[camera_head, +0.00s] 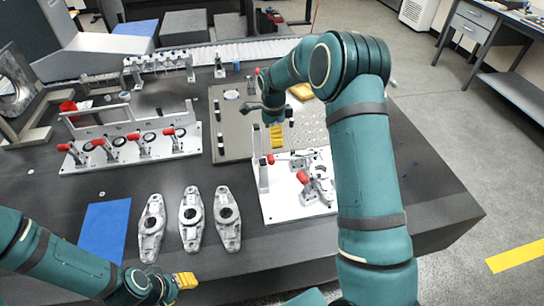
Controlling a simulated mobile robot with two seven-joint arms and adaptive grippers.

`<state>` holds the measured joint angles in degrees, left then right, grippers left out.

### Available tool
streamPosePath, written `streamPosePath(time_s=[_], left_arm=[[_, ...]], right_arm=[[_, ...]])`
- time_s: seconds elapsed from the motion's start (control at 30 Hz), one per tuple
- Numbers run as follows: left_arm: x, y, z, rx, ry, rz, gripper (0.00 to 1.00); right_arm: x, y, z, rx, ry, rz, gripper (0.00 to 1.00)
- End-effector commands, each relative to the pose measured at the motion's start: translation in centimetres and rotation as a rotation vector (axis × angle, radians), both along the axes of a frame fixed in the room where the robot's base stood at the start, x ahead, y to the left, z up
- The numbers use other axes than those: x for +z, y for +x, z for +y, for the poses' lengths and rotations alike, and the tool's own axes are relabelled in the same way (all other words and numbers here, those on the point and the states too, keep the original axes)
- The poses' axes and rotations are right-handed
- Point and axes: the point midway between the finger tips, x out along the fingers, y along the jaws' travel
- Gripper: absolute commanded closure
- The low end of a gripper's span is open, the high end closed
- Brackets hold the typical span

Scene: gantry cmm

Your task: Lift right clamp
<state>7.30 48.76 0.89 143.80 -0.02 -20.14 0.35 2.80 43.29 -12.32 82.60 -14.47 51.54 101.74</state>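A white fixture plate (275,205) lies on the dark table with red-handled toggle clamps on it. One red handle (270,159) is at its back left, beside an upright post. The other red handle (303,177) is lower and further right, on the clamp (320,186) nearest my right arm. My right gripper (277,136) hangs just behind the plate, above and beyond the back left handle, apart from the right clamp. Its yellow fingertips are small and their gap does not show. My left gripper (186,281) is low at the front left, with yellow fingertips showing.
Several grey metal castings (190,218) lie in front, beside a blue mat (105,232). A longer fixture (130,150) with several red-handled clamps stands at the left. A perforated plate (230,140) lies behind the white plate. My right forearm covers the table's right part.

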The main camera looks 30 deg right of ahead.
Motion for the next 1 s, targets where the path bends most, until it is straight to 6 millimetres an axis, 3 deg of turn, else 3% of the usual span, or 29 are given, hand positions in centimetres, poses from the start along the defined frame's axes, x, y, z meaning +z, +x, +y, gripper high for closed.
streamPosePath(time_s=[0.3, 0.5, 0.7, 1.0], left_arm=[[-1.1, -0.3, -0.1, -0.006, -0.002, 0.006, 0.53], [-1.5, -0.2, 0.0, -0.005, -0.001, 0.004, 0.53], [-1.6, -0.1, 0.0, -0.004, -0.001, 0.003, 0.53], [-1.6, -0.1, 0.0, -0.004, -0.001, 0.003, 0.53]], right_arm=[[-6.6, -0.1, 0.0, -0.001, 0.002, 0.003, 0.24], [-9.7, -0.1, 0.0, 0.000, 0.002, 0.003, 0.24], [-11.1, 0.0, 0.0, 0.000, 0.001, 0.001, 0.24], [-11.2, 0.0, 0.0, 0.001, 0.001, 0.000, 0.24]])
